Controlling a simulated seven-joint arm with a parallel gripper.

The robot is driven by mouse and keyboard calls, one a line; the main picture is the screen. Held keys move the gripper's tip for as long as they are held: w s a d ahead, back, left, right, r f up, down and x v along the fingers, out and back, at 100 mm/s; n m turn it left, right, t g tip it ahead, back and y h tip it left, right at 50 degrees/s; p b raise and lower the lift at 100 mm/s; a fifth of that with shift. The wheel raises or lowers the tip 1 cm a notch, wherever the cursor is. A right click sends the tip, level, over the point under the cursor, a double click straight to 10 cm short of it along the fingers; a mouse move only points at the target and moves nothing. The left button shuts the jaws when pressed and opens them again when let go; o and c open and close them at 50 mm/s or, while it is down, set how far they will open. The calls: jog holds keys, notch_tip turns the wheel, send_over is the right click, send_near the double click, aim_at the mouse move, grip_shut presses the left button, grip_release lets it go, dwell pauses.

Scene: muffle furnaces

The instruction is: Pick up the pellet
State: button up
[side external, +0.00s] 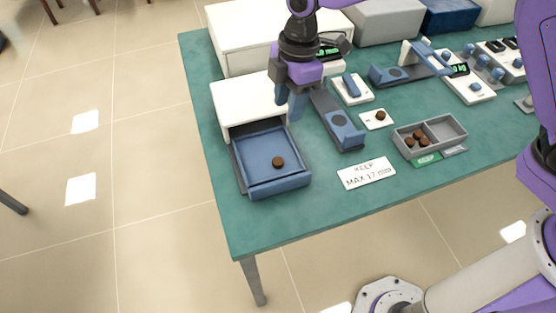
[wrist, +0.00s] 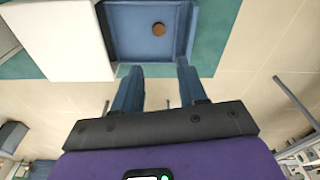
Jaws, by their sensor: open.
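A small brown round pellet (side external: 278,162) lies on the floor of an open blue drawer (side external: 255,150), toward its front right. In the wrist view the pellet (wrist: 159,28) shows near the middle of the drawer (wrist: 125,40), beyond my fingertips. My gripper (side external: 290,108) is open and empty, above the table by the white drawer unit and apart from the pellet. Its two blue fingers (wrist: 160,72) are spread in the wrist view. Another brown pellet (side external: 380,116) sits on a small white pad, and several more (side external: 417,138) lie in the left compartment of a grey tray (side external: 452,127).
The white drawer unit (side external: 240,98) stands behind the drawer. A blue-grey device (side external: 343,130) stands to the right of my gripper. The green tabletop (side external: 270,222) is clear in front of the drawer.

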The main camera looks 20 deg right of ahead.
send_over(278, 161)
jog(key=d, duration=0.1)
notch_tip(278, 161, down, 12)
jog(key=shift+a+f, duration=0.2)
jog(key=shift+f, duration=1.05)
jog(key=shift+a+f, duration=0.2)
jog(key=shift+f, duration=1)
grip_shut()
